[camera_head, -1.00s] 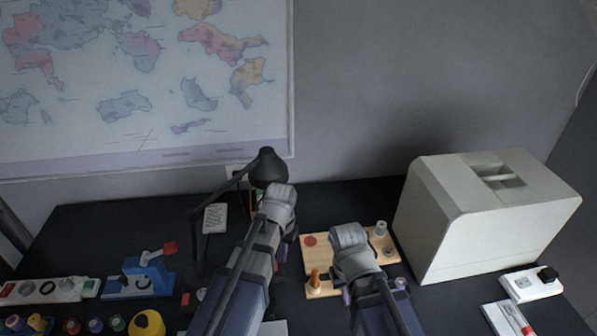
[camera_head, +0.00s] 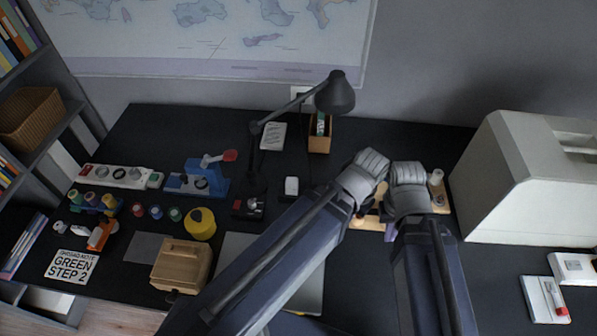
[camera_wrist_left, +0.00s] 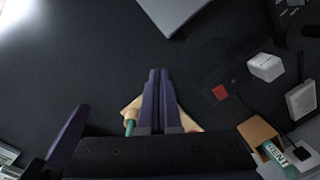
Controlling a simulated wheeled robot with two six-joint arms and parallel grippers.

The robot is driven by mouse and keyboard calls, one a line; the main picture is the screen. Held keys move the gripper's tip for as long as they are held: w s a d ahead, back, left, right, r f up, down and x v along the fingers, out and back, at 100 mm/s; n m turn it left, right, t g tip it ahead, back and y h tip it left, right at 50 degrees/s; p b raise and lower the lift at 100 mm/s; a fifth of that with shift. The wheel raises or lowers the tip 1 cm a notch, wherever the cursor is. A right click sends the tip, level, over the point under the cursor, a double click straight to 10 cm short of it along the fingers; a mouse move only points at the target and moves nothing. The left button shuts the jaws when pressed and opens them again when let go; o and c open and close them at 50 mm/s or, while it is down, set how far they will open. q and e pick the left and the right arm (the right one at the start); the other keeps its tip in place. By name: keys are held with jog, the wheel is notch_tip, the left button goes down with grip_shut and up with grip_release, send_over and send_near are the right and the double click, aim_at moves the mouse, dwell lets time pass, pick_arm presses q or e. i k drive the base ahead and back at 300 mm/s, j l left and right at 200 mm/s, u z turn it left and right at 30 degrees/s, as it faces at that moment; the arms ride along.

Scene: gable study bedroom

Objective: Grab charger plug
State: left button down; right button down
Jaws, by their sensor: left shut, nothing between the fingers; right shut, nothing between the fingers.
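A small white block (camera_head: 291,186), which looks like the charger plug, lies on the black desk to the right of the lamp base. A white block, seemingly the same one, shows in the left wrist view (camera_wrist_left: 265,67), right of the fingers and apart from them. My left gripper (camera_head: 354,208) is shut and empty over the wooden board, to the right of the white block; its closed fingers show in the left wrist view (camera_wrist_left: 158,78). My right gripper (camera_head: 391,231) is shut and empty beside it over the board; its fingertips are mostly hidden.
The wooden board (camera_head: 371,222) lies under the grippers. A laptop (camera_head: 312,285) is partly hidden by my left arm. A big pale machine (camera_head: 500,190) stands right; several small items fill the left.

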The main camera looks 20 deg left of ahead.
aim_at(292, 184)
jog(key=k+z, duration=0.25)
jog(key=k, duration=0.2)
jog(key=k+z, duration=0.25)
jog(key=k, duration=0.15)
